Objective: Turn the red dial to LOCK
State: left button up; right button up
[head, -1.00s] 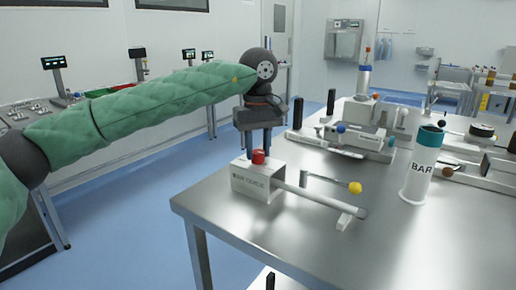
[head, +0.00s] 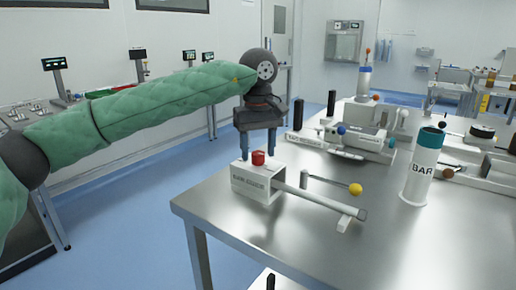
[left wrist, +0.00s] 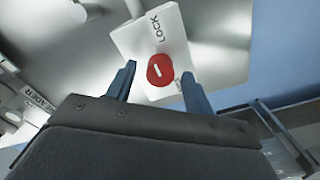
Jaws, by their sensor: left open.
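The red dial (head: 258,158) is a small round knob on top of a white box (head: 250,184) at the near left corner of the steel table. In the left wrist view the dial (left wrist: 160,70) bears a short slanted white mark. The word LOCK (left wrist: 157,28) is printed on the white plate beside it; another label is partly hidden by a finger. My left gripper (head: 258,154) points down over the dial. It is open, with one fingertip on each side of the dial and a visible gap to it in the wrist view. My right gripper is not in view.
A white cylinder marked BAR (head: 416,172) stands farther right. Several fixtures fill the table's back. The front of the steel table (head: 300,250) is clear.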

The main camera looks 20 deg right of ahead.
aim_at(258, 153)
pick_arm(q)
notch_tip(258, 153, up, 7)
jog(key=shift+r, duration=0.35)
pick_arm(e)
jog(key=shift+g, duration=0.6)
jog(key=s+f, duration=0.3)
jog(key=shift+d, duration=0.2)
